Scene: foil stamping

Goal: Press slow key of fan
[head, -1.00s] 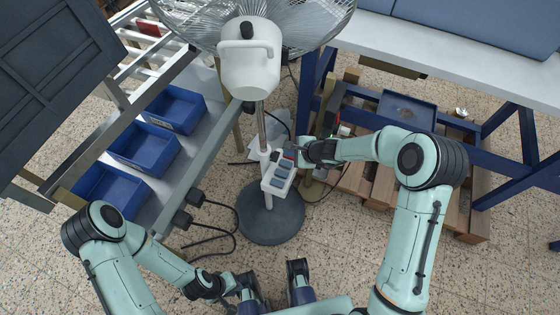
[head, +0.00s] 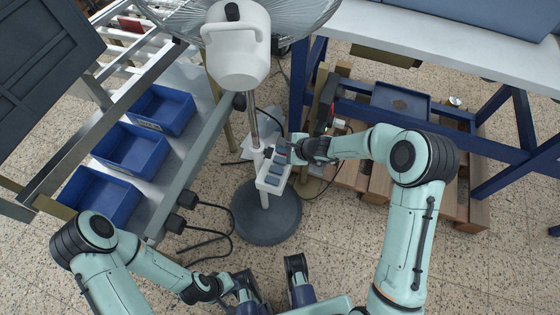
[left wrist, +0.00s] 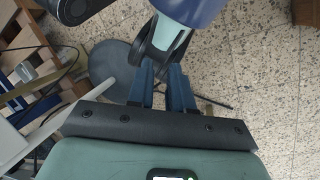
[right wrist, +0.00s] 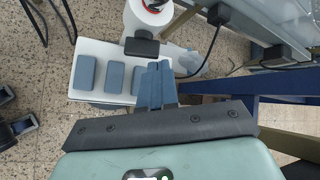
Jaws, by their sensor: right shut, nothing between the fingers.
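The white standing fan (head: 237,50) stands in the middle, with its key panel (head: 263,184) on the post. In the right wrist view the panel (right wrist: 91,48) carries several blue-grey keys in a row (right wrist: 115,77) and a dark block (right wrist: 142,47) at its top edge. The key labels cannot be read. My right gripper (head: 295,149) is shut and empty at the upper right end of the panel. Its fingertips (right wrist: 158,68) cover part of the rightmost visible key; contact cannot be told. My left gripper (left wrist: 163,88) is open and empty, low and away from the panel.
Blue bins (head: 131,149) stand on a rack at left, beside dark plugs and cables (head: 183,199). A blue-framed table (head: 470,50) stands at right, above a wooden pallet (head: 375,185). The fan's round base (head: 266,225) rests on speckled floor.

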